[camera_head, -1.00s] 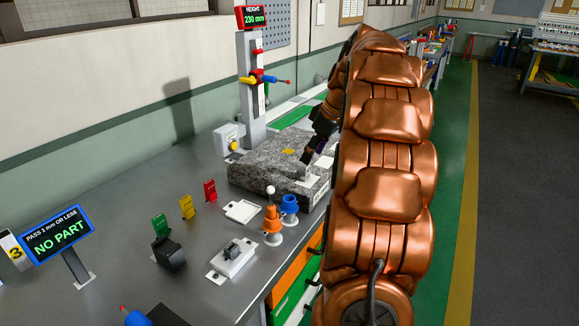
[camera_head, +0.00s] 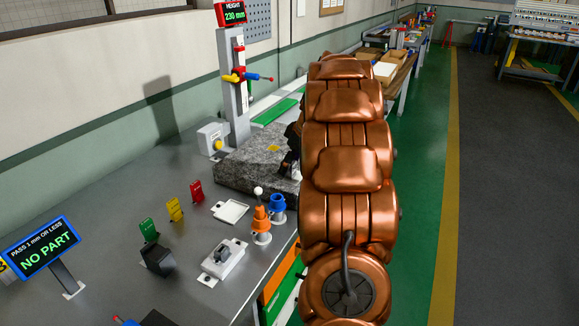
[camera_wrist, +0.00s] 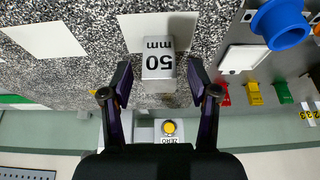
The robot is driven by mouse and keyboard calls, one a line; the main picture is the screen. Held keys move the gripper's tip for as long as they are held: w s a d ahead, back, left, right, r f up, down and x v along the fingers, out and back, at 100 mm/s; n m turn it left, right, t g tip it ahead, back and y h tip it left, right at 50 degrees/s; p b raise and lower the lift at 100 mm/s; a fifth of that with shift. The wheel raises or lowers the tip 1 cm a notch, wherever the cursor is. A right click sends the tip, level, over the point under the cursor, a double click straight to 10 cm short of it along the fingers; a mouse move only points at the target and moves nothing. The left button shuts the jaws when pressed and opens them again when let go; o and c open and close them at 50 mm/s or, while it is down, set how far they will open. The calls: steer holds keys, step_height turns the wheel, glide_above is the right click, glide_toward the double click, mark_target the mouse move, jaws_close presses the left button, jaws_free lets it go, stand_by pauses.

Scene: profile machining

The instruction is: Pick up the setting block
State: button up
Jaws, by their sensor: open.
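The setting block (camera_wrist: 158,64) is a small light-grey metal block marked "50 mm". In the wrist view it stands on the speckled granite plate (camera_wrist: 95,20), beside a white patch. My gripper (camera_wrist: 159,78) is open, with one dark finger on each side of the block; the fingers appear apart from its sides. In the head view my gripper (camera_head: 291,153) is a dark shape over the right part of the granite plate (camera_head: 240,172), largely covered by my copper arm. The block is mostly or wholly hidden there.
The height gauge (camera_head: 237,90) stands behind the plate and reads 230 mm. A white tray (camera_head: 230,211), an orange holder (camera_head: 261,222) and a blue holder (camera_head: 278,205) stand near the plate's front. A "NO PART" display (camera_head: 45,247) is at left.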

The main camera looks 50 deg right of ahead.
steer(key=shift+f, duration=0.1)
jaws_close()
stand_by(0.5)
